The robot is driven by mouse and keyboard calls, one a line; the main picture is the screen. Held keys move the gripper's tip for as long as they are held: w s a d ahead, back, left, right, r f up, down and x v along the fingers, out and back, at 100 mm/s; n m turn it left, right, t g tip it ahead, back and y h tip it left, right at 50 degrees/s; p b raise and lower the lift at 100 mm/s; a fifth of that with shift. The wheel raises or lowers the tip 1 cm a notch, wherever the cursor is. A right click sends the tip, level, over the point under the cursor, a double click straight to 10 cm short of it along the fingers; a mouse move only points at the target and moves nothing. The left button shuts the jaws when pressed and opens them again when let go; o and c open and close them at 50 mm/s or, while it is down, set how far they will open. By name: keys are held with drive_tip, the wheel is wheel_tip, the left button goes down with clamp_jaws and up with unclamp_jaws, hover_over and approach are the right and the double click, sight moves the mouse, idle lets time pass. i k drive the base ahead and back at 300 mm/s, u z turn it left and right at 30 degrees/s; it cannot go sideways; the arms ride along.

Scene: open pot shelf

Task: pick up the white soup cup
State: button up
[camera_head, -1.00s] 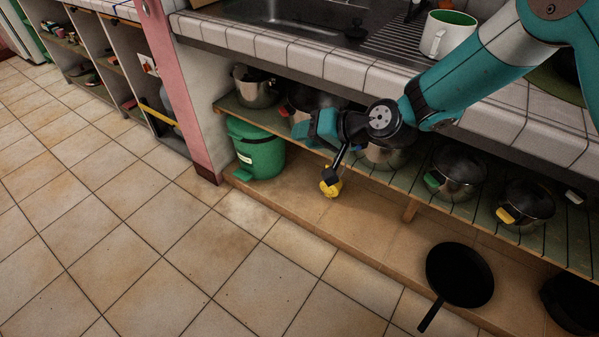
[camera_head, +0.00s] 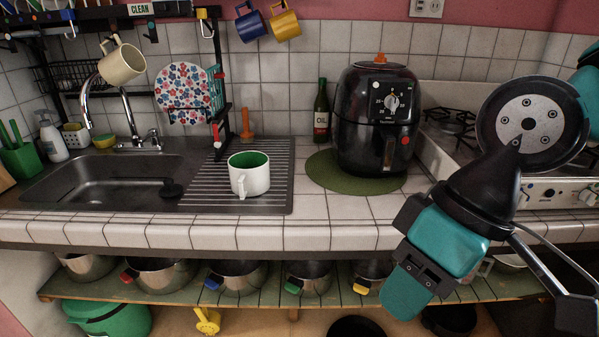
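The white soup cup (camera_head: 250,178) has a green inside and a handle on its front left. It stands upright on the ribbed metal drainboard (camera_head: 276,191) beside the sink. My gripper (camera_head: 408,289), teal and black, is at the right, in front of the counter edge and pointing down to the lower left. It is well to the right of the cup and apart from it. Its fingers are seen from behind, so I cannot tell whether they are open or shut. Nothing is seen held in it.
A black air fryer (camera_head: 376,120) on a green mat (camera_head: 322,172) and an oil bottle (camera_head: 321,114) stand right of the cup. A cream mug (camera_head: 121,62) is above the sink (camera_head: 90,180). Pots fill the shelf below. The counter front beside the cup is clear.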

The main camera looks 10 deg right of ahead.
sight(249, 171)
drive_tip(key=z, duration=2.35)
drive_tip(key=k, duration=1.7)
drive_tip(key=u, duration=2.5)
drive_tip(key=i, duration=1.7)
drive_tip(key=u, duration=0.05)
